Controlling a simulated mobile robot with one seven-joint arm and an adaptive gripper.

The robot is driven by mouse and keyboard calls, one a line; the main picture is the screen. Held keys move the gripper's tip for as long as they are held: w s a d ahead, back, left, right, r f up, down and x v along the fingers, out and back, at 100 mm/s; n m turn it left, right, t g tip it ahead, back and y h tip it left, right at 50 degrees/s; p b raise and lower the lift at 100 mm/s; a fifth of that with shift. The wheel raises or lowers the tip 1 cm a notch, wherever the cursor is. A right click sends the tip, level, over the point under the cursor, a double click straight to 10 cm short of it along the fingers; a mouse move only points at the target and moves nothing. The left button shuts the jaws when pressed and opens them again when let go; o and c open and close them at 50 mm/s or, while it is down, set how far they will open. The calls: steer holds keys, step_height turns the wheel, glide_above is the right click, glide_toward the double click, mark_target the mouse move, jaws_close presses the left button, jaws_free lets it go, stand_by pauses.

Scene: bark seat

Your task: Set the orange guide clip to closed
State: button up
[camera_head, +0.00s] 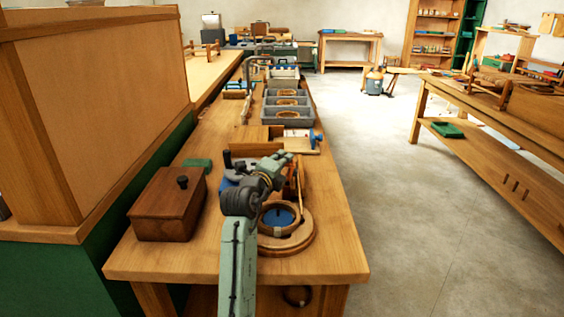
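My pale green arm reaches up from the bottom of the head view over the wooden bench, and my gripper (286,160) is at its far end. An orange upright piece (291,184), which may be the orange guide clip, shows just below and beside my gripper. My arm and gripper hide part of it, so I cannot tell whether it is open or closed. I also cannot tell whether my gripper touches it. A round wooden stand (300,238) with a ring and a blue disc (277,216) sits just in front. My gripper's fingers are too small to read.
A dark wooden lidded box (167,207) stands left of my arm, with a green block (197,164) behind it. A wooden fixture with a blue knob (316,138) and grey trays (286,113) stand farther back. The bench's front right corner (340,257) is clear.

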jaws_close()
stand_by(0.4)
steer(key=shift+d, duration=0.1)
steer(key=d+m+g+y+b, duration=0.1)
steer(key=d+m+b, duration=0.1)
steer(key=m+b, duration=0.1)
steer(key=d+m+y, duration=0.1)
steer(key=d+f+m+y, duration=0.1)
steer(key=m, duration=0.1)
steer(key=d+m+g+y+b, duration=0.1)
steer(key=m, duration=0.1)
steer(key=shift+d+f+y, duration=0.25)
steer(key=shift+d+y, duration=0.05)
steer(key=shift+d+f+m+y, duration=0.3)
steer(key=shift+f+m+y, duration=0.1)
steer(key=shift+m, duration=0.3)
steer(key=shift+d+f+m+y, duration=0.3)
steer(key=shift+f+m+y, duration=0.1)
steer(key=shift+m, duration=0.3)
steer(key=shift+o, duration=2)
jaws_free()
steer(key=shift+d, duration=0.1)
